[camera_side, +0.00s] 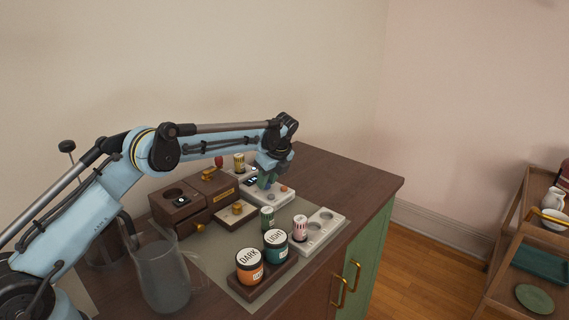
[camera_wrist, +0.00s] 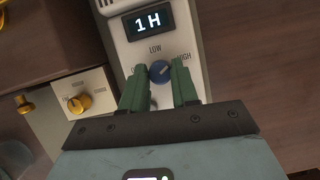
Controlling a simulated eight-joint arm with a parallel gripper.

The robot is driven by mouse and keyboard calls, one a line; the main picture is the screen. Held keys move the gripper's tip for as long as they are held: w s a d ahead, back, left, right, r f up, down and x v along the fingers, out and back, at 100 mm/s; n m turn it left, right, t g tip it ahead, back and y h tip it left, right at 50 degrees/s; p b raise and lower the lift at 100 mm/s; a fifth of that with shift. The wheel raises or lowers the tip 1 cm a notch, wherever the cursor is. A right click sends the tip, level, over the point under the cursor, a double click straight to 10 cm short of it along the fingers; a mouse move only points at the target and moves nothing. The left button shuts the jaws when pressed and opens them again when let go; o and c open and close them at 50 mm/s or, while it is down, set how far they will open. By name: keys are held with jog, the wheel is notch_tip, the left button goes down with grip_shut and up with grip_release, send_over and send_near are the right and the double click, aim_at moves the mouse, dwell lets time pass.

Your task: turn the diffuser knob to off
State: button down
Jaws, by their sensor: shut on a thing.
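The diffuser (camera_wrist: 118,48) is a pale box with a lit display (camera_wrist: 148,22) reading "1H". Below the display is a small blue knob (camera_wrist: 160,71), with LOW printed above it, HIGH at its right and a partly hidden label starting with O at its left. A light mark on the knob seems to point up and right, towards HIGH. My gripper (camera_wrist: 159,66) has its green fingers on both sides of the knob, shut on it. In the side view my gripper (camera_side: 268,181) reaches down onto the diffuser (camera_side: 282,197), and the knob is hidden there.
A brown wooden unit (camera_side: 185,205) with gold knobs stands left of the diffuser. A plate with a gold knob (camera_side: 237,209) lies in front of it. Jars marked DARK (camera_side: 249,267) and LIGHT (camera_side: 275,246), small tins and a glass jug (camera_side: 163,275) stand nearer. The cabinet top at right is clear.

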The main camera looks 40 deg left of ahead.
jog(key=shift+w+n+g, duration=0.1)
jog(key=shift+n+g, duration=0.5)
jog(key=shift+n, duration=1.4)
jog(key=c, duration=0.8)
grip_release()
jog(key=shift+c, duration=0.2)
